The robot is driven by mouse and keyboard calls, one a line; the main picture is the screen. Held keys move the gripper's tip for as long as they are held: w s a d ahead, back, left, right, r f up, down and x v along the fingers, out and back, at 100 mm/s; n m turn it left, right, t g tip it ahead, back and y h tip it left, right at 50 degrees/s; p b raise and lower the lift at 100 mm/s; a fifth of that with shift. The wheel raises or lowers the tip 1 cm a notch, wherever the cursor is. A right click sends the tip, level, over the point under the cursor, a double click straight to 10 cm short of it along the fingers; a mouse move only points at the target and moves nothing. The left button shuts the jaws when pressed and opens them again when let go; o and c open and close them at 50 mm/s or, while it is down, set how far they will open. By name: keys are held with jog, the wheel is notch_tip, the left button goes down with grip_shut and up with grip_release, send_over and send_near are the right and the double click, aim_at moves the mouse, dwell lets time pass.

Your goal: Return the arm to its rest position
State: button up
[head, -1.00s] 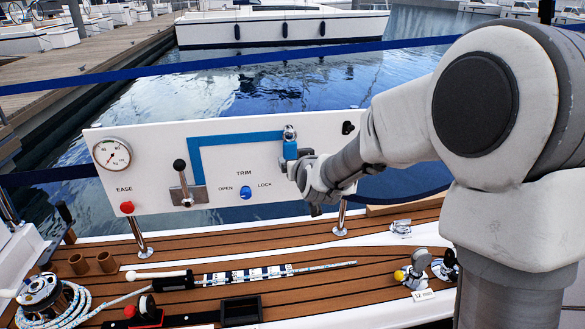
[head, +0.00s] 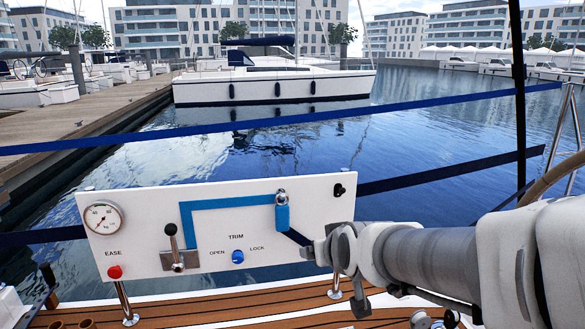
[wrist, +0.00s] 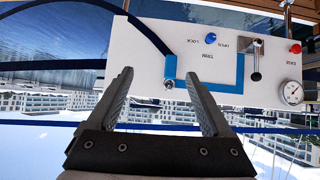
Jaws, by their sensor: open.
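My gripper (wrist: 158,78) is open and empty in the wrist view, its two grey fingers pointing towards the white TRIM panel (wrist: 212,75). In the head view my gripper (head: 318,251) is at the panel's lower right, with its fingertips hard to make out. The panel (head: 130,232) carries a blue L-shaped track, and a blue piece (head: 282,217) with a metal knob sits at its right end. A dark strap runs from that piece down towards my gripper. I cannot tell its depth from the fingers.
The panel also has a black-knobbed lever (head: 171,232), a gauge (head: 103,217), a red button (head: 115,272) and a blue button (head: 238,257). Wooden decking (head: 200,311) lies below. Navy straps (head: 300,119) cross in front of the water, and a white boat (head: 275,86) lies beyond.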

jog(key=s+d+m+g+h, duration=0.15)
jog(key=s+d, duration=0.25)
jog(key=s, duration=0.6)
jog(key=s+d+m+g, duration=0.1)
jog(key=s+d+g, duration=0.25)
jog(key=s, duration=0.75)
notch_tip(320, 180, up, 18)
jog(key=p, duration=1.8)
jog(key=shift+d+r+p, duration=0.15)
jog(key=shift+d+p, duration=0.1)
jog(key=shift+p, duration=0.1)
jog(key=shift+w, duration=0.15)
jog(key=shift+c, duration=0.3)
dwell(0.4)
